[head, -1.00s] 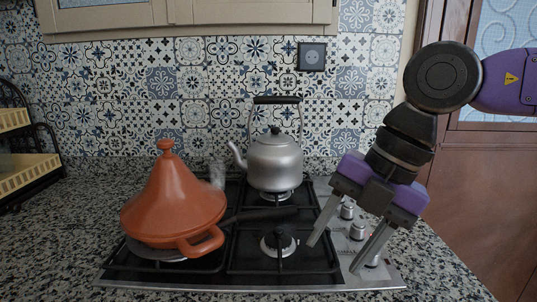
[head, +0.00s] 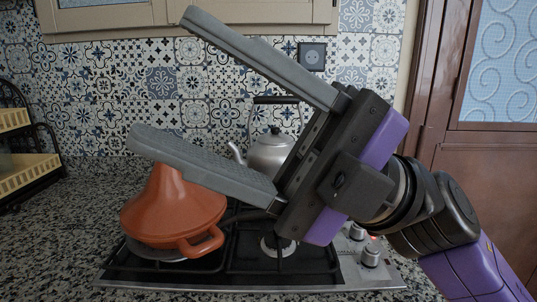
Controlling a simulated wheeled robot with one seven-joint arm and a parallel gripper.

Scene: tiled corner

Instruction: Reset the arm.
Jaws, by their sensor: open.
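My gripper (head: 162,78) is large and close in the head view, raised in front of the stove. Its two long grey fingers are spread wide and point to the upper left, with nothing between them. My purple and black arm comes in from the lower right. The lower finger covers the top of the orange tagine (head: 172,212). The gripper body covers part of the silver kettle (head: 268,152).
The tagine sits on the left of the black gas stove (head: 125,270), the kettle at its back. Knobs (head: 370,256) line the stove's right side; a small red light shows there. A black rack (head: 30,160) with yellow trays stands far left. Speckled counter (head: 60,250) is clear at front left.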

